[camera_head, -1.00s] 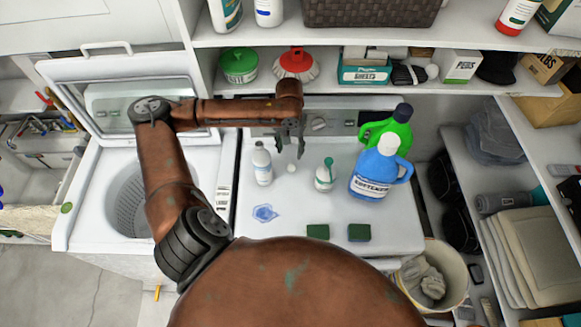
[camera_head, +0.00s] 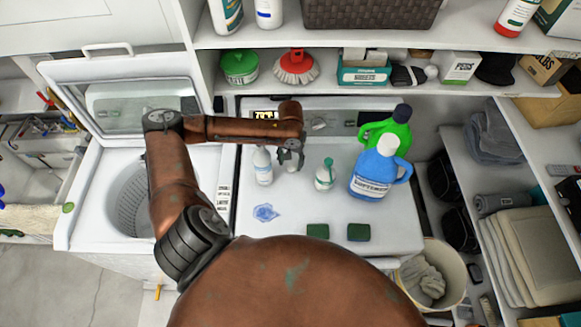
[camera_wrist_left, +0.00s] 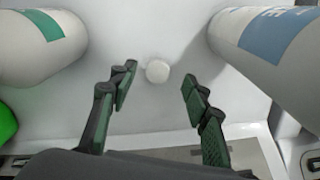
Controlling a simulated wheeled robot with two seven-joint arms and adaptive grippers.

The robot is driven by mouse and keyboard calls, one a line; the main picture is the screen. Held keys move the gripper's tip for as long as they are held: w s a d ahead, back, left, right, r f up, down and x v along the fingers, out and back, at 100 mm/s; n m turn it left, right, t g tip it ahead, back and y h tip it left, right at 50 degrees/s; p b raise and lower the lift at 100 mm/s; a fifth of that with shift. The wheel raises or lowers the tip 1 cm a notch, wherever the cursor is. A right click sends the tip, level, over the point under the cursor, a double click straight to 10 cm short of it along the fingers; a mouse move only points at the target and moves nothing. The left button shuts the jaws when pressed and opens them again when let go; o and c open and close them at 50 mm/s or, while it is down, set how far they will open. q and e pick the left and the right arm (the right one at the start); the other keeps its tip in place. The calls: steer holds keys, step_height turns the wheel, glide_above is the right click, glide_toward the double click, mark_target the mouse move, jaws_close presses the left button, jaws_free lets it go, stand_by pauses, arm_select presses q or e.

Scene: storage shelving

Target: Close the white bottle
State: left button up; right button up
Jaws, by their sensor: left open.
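The white bottle (camera_head: 263,168) stands upright on the white machine top, left of my left gripper in the head view. In the left wrist view, the white bottle (camera_wrist_left: 280,40) with a blue label is at the upper right. A small round white cap (camera_wrist_left: 157,71) lies on the machine top, between and beyond my left fingertips in that view. My left gripper (camera_head: 291,158) is open above the cap, with its fingers (camera_wrist_left: 160,80) on either side of it and nothing held. In the head view the gripper partly covers the cap. My right gripper is not in view.
A small white bottle with a green top (camera_head: 325,175) stands close on the right. A blue jug (camera_head: 372,170) and a green jug (camera_head: 390,128) stand farther right. Two green sponges (camera_head: 318,231) lie in front.

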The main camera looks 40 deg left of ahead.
mark_target(291, 168)
arm_select(q)
step_height(291, 168, down, 3)
steer(key=shift+w+f, duration=0.1)
steer(key=shift+f, duration=0.1)
steer(key=shift+c, duration=0.4)
steer(key=c, duration=0.7)
